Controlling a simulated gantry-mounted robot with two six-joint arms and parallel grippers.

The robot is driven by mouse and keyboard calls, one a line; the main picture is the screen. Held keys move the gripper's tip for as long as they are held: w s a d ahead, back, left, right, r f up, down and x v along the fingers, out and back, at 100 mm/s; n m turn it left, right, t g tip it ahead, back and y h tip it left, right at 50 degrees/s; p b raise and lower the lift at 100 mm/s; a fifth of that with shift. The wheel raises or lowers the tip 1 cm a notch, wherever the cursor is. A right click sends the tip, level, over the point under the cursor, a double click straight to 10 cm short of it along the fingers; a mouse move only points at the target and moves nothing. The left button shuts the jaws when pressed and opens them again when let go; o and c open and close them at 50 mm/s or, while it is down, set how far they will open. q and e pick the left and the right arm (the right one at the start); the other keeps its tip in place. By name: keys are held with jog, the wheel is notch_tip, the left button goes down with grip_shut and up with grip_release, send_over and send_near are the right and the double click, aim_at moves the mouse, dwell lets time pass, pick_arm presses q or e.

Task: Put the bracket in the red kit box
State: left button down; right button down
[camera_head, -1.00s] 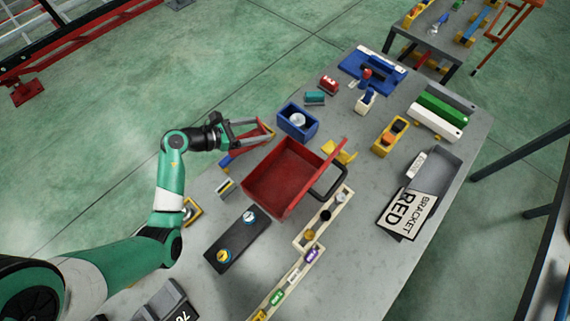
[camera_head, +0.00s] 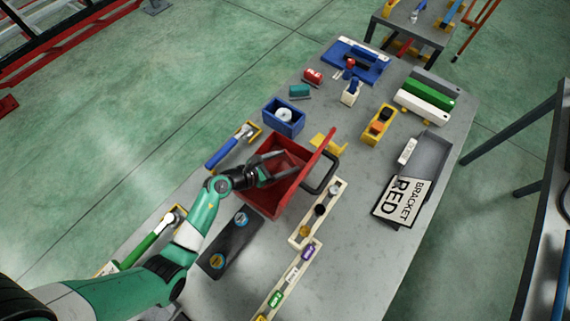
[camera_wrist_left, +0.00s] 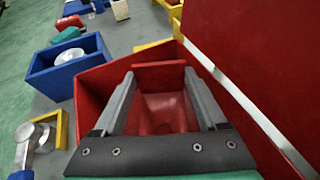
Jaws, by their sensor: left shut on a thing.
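The red kit box (camera_head: 262,201) stands open on the table, its lid (camera_head: 318,163) raised on the right side. In the left wrist view its wall (camera_wrist_left: 92,88) and lid (camera_wrist_left: 265,60) surround my fingers. My left gripper (camera_head: 290,166) reaches over the box opening and is shut on the red bracket (camera_head: 287,158). In the left wrist view the bracket (camera_wrist_left: 165,108) lies between the two fingers of the gripper (camera_wrist_left: 160,85). Red on red makes it hard to tell whether the bracket touches the box floor. My right gripper is not in view.
A blue bin (camera_head: 284,118) with a white round part stands behind the box. A yellow part (camera_head: 329,143) and a pale strip with round pieces (camera_head: 318,215) are close beside it. A dark tray (camera_head: 230,243) lies in front. A grey tray with a "BRACKET RED" card (camera_head: 403,202) is right.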

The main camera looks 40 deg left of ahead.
aim_at(287, 162)
pick_arm(q)
jog(key=shift+a+f, duration=0.1)
jog(key=shift+f, duration=0.7)
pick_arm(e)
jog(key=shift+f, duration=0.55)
pick_arm(q)
jog(key=shift+f+b, duration=0.45)
jog(key=shift+f, duration=0.05)
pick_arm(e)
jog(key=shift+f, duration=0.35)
pick_arm(q)
jog(key=shift+f, duration=0.15)
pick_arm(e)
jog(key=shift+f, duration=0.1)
pick_arm(q)
grip_release()
